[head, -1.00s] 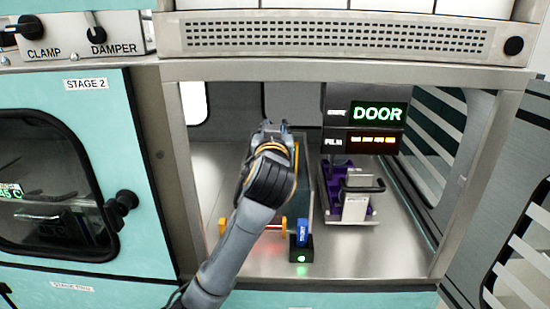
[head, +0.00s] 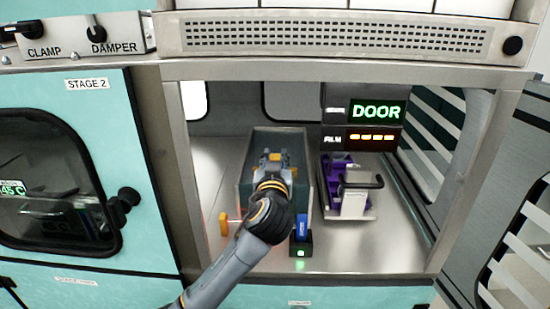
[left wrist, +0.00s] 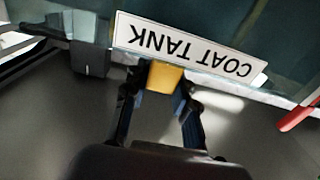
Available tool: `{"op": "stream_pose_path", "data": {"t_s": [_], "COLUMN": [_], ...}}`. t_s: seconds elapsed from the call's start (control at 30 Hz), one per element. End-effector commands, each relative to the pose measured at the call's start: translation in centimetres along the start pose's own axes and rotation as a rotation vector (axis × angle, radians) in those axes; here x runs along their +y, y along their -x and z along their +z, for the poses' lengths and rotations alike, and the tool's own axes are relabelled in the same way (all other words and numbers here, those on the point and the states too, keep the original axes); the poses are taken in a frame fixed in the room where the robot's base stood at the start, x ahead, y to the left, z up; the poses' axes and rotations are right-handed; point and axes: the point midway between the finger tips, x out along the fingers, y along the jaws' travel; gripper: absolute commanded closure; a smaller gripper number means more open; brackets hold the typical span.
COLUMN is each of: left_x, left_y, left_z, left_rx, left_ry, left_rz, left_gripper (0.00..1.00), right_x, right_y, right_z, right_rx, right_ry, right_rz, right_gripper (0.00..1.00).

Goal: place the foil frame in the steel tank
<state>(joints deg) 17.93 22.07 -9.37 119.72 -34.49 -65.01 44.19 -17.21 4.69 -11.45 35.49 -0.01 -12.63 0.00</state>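The grey steel tank (head: 304,160) stands open-topped in the chamber. Its COAT TANK label (left wrist: 190,45) shows upside down in the left wrist view. My left gripper (head: 271,160) is over the tank in the head view. In the wrist view its fingertips (left wrist: 165,82) appear closed on both sides of a yellow block (left wrist: 166,76), which looks like the grip of the foil frame. The frame's body cannot be made out; the label, fingers and my arm cover that area. My right gripper is not in view.
A purple rack with a black handle (head: 350,187) stands right of the tank. A blue item (head: 302,227) sits in a black holder with a green light in front. An orange knob (head: 223,222) is at the front left. The chamber's side posts and top vent edge bound the opening.

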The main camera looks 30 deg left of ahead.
Motion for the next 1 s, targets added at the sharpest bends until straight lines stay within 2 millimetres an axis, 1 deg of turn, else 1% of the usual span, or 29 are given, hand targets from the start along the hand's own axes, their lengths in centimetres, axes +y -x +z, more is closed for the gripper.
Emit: {"op": "stream_pose_path", "data": {"t_s": [0.03, 0.07, 0.1, 0.37, 0.47, 0.53, 0.67, 0.9, 1.0], "left_x": [0.0, 0.0, 0.0, 0.0, 0.0, 0.1, 0.1, 0.1, 0.1], "left_y": [0.0, 0.0, 0.0, 0.0, 0.0, 0.6, 2.6, 7.8, 9.6], "left_z": [0.1, 0.1, 0.1, 0.0, -0.3, 0.1, 0.2, 0.3, 0.2], "left_rx": [0.0, -0.001, -0.001, -0.001, 0.0, 0.0, 0.0, -0.001, -0.001], "left_ry": [0.0, 0.0, 0.0, 0.0, -0.001, 0.002, 0.005, 0.007, 0.005], "left_rz": [0.0, 0.0, 0.0, 0.0, 0.0, 0.002, 0.003, 0.003, 0.003], "left_gripper": [0.65, 0.59, 0.51, 0.51, 0.51, 0.51, 0.51, 0.51, 0.51], "right_x": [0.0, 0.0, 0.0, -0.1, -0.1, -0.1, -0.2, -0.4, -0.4], "right_y": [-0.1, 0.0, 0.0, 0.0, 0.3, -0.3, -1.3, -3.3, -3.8], "right_z": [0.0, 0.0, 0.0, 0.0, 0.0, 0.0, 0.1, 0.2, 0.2], "right_rx": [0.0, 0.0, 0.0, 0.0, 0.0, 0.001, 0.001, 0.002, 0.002], "right_ry": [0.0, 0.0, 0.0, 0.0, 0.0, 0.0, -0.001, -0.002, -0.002], "right_rz": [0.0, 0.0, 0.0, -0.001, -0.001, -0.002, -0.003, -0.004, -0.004], "right_gripper": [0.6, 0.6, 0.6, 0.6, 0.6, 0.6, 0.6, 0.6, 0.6]}}
